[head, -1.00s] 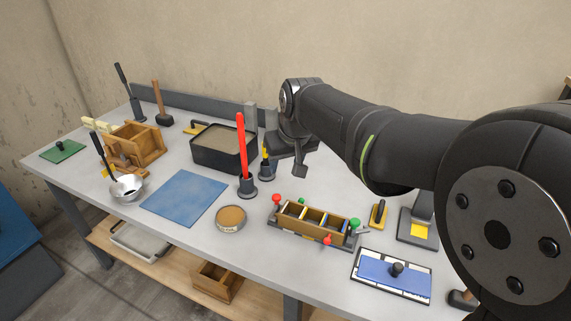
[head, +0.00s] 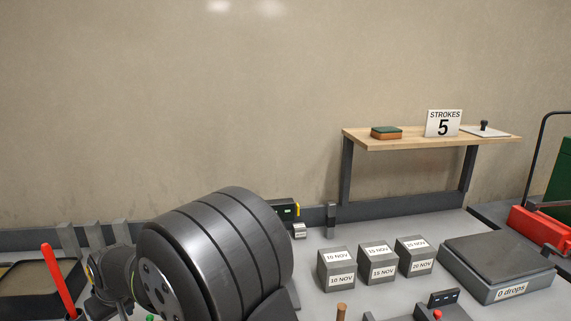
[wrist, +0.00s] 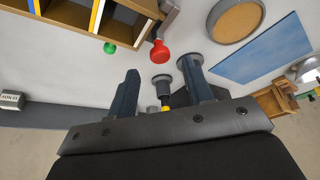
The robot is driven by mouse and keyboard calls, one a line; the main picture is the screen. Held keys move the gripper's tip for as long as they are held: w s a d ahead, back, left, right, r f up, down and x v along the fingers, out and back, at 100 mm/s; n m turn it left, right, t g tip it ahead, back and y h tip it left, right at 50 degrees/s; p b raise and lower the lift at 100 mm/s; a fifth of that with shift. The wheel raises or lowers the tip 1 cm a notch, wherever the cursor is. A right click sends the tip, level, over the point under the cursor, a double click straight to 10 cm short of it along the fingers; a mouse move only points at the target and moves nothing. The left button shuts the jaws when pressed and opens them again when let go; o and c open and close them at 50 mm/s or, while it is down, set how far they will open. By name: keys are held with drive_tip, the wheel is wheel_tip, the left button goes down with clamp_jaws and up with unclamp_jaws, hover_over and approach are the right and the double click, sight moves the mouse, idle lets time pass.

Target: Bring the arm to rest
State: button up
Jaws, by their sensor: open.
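My gripper (wrist: 160,85) is open, with its two dark fingers apart and nothing held between them. In the wrist view it hangs over the bench, whose wall edge runs along the lower left. A small dark holder (wrist: 162,82) and a yellow-tipped tool (wrist: 165,102) show beyond and between the fingers; contact is not apparent. In the head view my dark arm fills the lower left and hides most of the gripper.
In the head view, dated grey cubes (head: 377,265), a flat grey slab device (head: 497,262) and a raised wooden shelf (head: 430,141) stand right.

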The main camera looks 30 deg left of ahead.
drive_tip(key=x, duration=0.3)
drive_tip(key=shift+a+f, duration=0.15)
drive_tip(key=shift+f, duration=0.15)
